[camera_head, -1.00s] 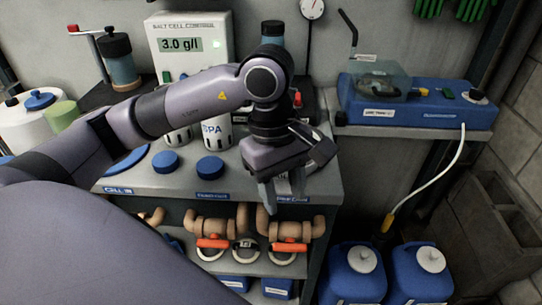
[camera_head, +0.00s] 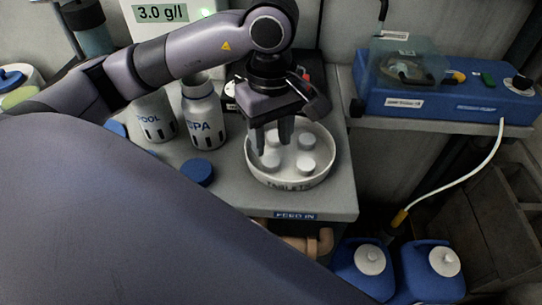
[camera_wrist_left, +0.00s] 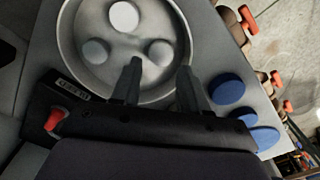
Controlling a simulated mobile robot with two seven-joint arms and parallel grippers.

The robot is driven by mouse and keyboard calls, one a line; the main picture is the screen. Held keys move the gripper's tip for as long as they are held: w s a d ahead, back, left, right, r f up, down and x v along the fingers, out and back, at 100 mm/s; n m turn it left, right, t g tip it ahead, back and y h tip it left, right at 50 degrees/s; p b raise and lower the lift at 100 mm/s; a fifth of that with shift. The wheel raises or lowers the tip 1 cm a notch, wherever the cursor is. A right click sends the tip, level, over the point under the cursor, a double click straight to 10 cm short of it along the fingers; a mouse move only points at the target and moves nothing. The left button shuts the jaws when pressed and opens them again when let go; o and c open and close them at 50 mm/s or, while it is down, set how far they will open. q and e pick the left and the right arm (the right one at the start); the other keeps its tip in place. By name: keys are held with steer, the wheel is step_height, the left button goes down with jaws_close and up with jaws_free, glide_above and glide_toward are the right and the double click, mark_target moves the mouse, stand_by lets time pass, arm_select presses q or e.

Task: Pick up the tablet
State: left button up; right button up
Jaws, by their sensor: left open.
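A round white bowl (camera_head: 322,172) labelled TABLETS stands near the front corner of the grey bench. White round tablets lie apart inside it, such as one at the left (camera_head: 271,161), one at the front right (camera_head: 306,163) and one behind it (camera_head: 306,141). My left gripper (camera_head: 271,143) points down over the bowl, open, with nothing seen between its fingers. In the left wrist view the open fingers (camera_wrist_left: 160,68) reach over the near side of the bowl (camera_wrist_left: 62,42); a tablet (camera_wrist_left: 161,51) shows just beyond them. My right gripper is not in view.
The SPA bottle (camera_head: 205,123) and the POOL bottle (camera_head: 155,117) stand left of the bowl, with a blue cap (camera_head: 197,172) in front. A blue dosing unit (camera_head: 440,103) sits on the right shelf. Blue jugs (camera_head: 432,272) stand below.

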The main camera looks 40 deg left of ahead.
mark_target(270, 160)
arm_select(q)
step_height(270, 160, down, 4)
steer(key=shift+s+f+b, duration=0.1)
steer(key=shift+b, duration=0.8)
steer(key=shift+f, duration=0.35)
steer(key=shift+r, duration=0.1)
steer(key=shift+c, duration=0.2)
steer(key=c, duration=0.6)
